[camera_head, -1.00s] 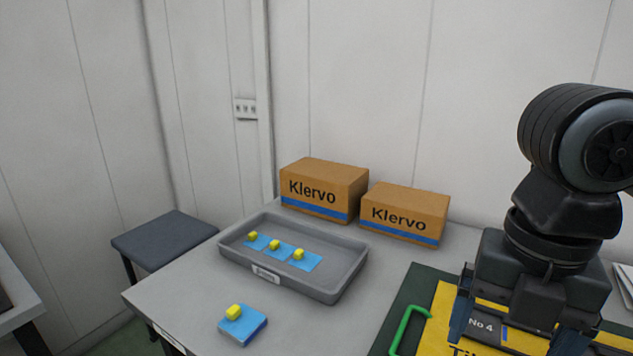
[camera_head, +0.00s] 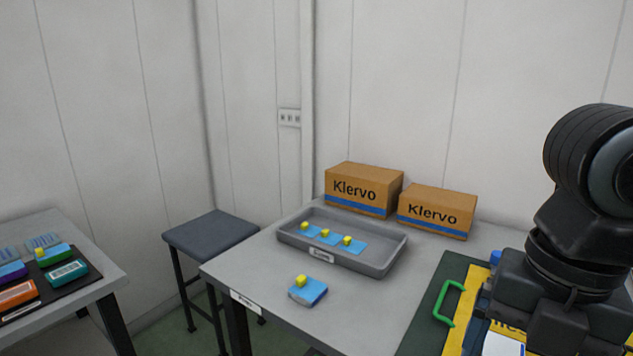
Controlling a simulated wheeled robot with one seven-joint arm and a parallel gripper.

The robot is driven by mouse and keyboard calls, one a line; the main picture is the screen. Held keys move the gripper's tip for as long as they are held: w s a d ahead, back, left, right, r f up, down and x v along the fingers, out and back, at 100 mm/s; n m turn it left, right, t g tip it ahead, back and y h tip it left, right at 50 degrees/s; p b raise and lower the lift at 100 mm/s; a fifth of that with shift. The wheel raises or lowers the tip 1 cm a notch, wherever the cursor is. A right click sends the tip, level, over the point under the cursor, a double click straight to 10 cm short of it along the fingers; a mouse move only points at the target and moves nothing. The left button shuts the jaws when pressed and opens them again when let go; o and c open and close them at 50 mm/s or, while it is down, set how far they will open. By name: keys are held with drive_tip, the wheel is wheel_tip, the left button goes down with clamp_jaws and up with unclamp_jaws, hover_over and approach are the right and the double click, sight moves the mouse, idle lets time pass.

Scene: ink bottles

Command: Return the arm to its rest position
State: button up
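My arm and gripper stand at the right edge of the head view, over the yellow case or sheet (camera_head: 455,333) on the dark green mat (camera_head: 424,318). The gripper body (camera_head: 560,320) points down, and its fingertips are cut off or hidden at the bottom, so I cannot see whether it holds anything.
Two Klervo cartons (camera_head: 364,190) stand behind the tray. A green handle (camera_head: 449,303) rises by the mat. A grey stool (camera_head: 210,231) is left of the table. A second table (camera_head: 95,255) at far left bears coloured boxes on a dark mat (camera_head: 75,289). The table front is mostly clear.

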drive_tip(key=w+a+r+m+t+y, duration=0.2)
drive_tip(key=a+r+m+y, duration=0.1)
drive_tip(key=a+y, duration=0.3)
drive_tip(key=w+a+r+m+t+y, duration=0.1)
drive_tip(key=a+r+m+t+y, duration=0.2)
drive_tip(key=a, duration=0.6)
drive_tip(key=w+a+r+m+t+y, duration=0.2)
drive_tip(key=a+r+y, duration=0.25)
drive_tip(key=a, duration=0.25)
drive_tip(key=s+d+f+m+t+h+p, duration=0.1)
drive_tip(key=s+d+f+m+t+h, duration=0.4)
drive_tip(key=f+m, duration=0.45)
drive_tip(key=s+d+f+m+t+h+p, duration=0.1)
drive_tip(key=s+d+f+m+t+h, duration=0.45)
drive_tip(key=m, duration=0.65)
drive_tip(key=s+d+f+g+h, duration=0.1)
drive_tip(key=s+d+f, duration=0.2)
drive_tip(key=s+d, duration=0.3)
drive_tip(key=s+d+f+g+h, duration=0.2)
drive_tip(key=s+d, duration=0.4)
drive_tip(key=s, duration=0.8)
drive_tip(key=shift+s+d+f+n, duration=0.3)
drive_tip(key=shift+s+f+n, duration=0.1)
drive_tip(key=shift+f, duration=0.35)
